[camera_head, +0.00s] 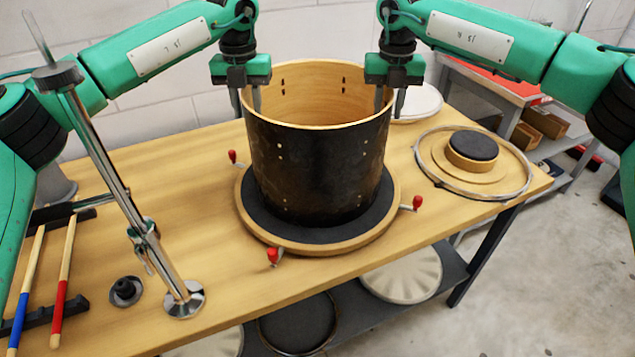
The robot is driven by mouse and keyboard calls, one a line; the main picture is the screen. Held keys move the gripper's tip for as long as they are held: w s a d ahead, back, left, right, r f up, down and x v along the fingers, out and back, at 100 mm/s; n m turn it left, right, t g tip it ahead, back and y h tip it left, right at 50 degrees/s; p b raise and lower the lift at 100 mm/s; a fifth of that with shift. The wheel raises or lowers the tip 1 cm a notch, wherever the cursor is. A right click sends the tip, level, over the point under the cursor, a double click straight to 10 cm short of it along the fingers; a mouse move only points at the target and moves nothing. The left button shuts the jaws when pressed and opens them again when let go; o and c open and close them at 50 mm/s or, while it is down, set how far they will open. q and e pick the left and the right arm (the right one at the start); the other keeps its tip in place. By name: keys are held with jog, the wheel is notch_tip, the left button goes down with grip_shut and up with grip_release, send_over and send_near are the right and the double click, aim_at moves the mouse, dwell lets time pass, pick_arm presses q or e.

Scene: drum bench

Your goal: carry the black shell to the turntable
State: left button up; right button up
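The black shell (318,170) is a dark open cylinder with a pale wooden inside and rim. It stands upright over the black-topped turntable (247,222), roughly centred, and appears to rest on it. Red-tipped handles stick out around the turntable. My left gripper (247,100) is at the shell's left rim, one finger outside the wall and one inside. My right gripper (389,100) straddles the right rim the same way. Both pairs of fingers look spread wider than the wall. The contact under the shell is hidden.
A metal stand (130,210) rises at the left, near two sticks (62,280) and a small black part (126,291). A metal hoop with wooden rings (480,195) lies at the right. A white disc (420,104) sits behind. Bare bench lies left of the turntable.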

pick_arm(q)
notch_tip(320, 180, up, 11)
jog(key=shift+r, duration=0.5)
pick_arm(e)
notch_tip(320, 180, up, 12)
dwell(0.3)
dwell(0.3)
